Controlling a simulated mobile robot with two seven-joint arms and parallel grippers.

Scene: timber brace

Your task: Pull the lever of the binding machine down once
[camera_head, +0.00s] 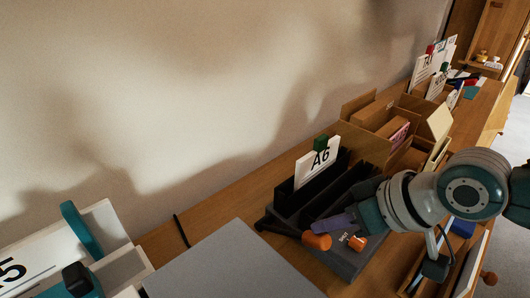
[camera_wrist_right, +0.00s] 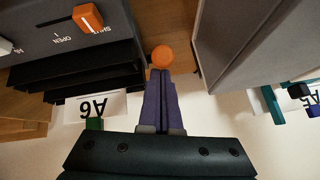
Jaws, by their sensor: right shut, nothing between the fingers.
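The binding machine (camera_head: 345,262) is a dark grey device with black slots, standing on the wooden counter. A round orange knob (camera_head: 317,241), seemingly the lever's end, sits at its left side; the rest of the lever is hidden. An orange slider (camera_head: 357,243) is on its front face, and shows in the right wrist view (camera_wrist_right: 87,17) beside printed labels. My right gripper (camera_head: 322,227) has its purple fingers together and empty, with the tips close to the orange knob. In the right wrist view the knob (camera_wrist_right: 162,57) appears just past the fingertips; I cannot tell whether they touch. My left gripper is not in view.
An A6 card (camera_head: 318,162) with a green clip stands behind the machine. A grey box-like surface (camera_head: 232,266) lies to its left, with a white A5 holder (camera_head: 28,268) beyond. Wooden boxes (camera_head: 377,118) crowd the counter further right. The wall (camera_head: 200,90) runs along the back.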

